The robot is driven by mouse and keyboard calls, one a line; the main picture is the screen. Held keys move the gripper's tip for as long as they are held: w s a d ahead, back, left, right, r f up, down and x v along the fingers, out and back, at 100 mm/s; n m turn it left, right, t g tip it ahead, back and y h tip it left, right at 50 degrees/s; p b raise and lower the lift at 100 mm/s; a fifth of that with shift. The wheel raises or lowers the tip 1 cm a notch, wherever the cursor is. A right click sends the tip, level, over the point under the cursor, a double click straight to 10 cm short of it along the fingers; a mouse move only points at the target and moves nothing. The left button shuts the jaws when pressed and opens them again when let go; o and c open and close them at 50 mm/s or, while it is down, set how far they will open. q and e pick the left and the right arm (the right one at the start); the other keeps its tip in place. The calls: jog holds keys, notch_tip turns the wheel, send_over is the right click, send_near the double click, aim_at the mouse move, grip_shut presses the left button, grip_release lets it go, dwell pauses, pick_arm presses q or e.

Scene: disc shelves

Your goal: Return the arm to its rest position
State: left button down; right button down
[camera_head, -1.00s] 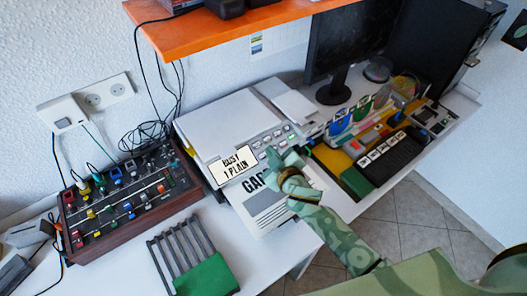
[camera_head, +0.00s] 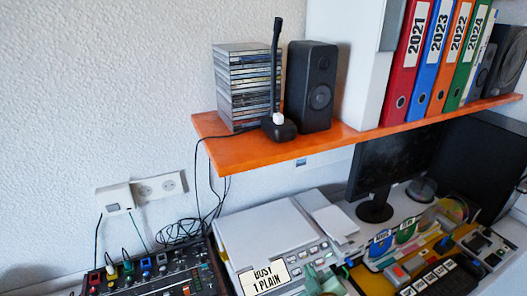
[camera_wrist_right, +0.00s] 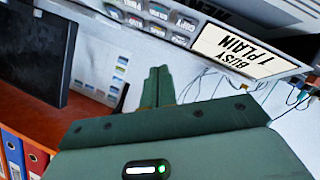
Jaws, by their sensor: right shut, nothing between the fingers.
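My right gripper (camera_head: 322,280) shows only as a pale green piece at the bottom edge of the head view, in front of the white disc machine (camera_head: 268,236). In the right wrist view its two dark green fingers (camera_wrist_right: 157,87) are together, with nothing held between them. The rest of my right arm is below the head view. My left arm is not in view.
An orange shelf (camera_head: 240,154) holds stacked discs (camera_head: 243,85), a black speaker (camera_head: 310,85) and several binders (camera_head: 440,55). A monitor (camera_head: 390,165) stands behind the colourful tray area at right. A knob panel (camera_head: 160,275) is at lower left.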

jog(key=s+d+r+g+h, duration=0.25)
jog(key=s+d, duration=0.25)
jog(key=s, duration=0.3)
jog(key=s+d+r+g+h, duration=0.1)
jog(key=s+d+g, duration=0.25)
jog(key=s, duration=0.45)
jog(key=s+d+r+g+h, duration=0.2)
jog(key=s+d, duration=0.3)
jog(key=s, duration=0.4)
jog(key=s+a+f+m+g+y, duration=0.1)
jog(key=s+a+f, duration=0.1)
jog(key=f, duration=1.1)
jog(key=s+a+f+g+y, duration=0.2)
jog(key=f, duration=1.1)
jog(key=s+f+m+g+y, duration=0.1)
jog(key=s+f+m+g, duration=0.1)
jog(key=s+f, duration=1.3)
jog(key=s+m, duration=0.1)
jog(key=s, duration=0.3)
jog(key=shift+s+a+f+m+g, duration=0.15)
jog(key=shift+s+f+m+g, duration=0.05)
jog(key=shift+f+m+g, duration=0.1)
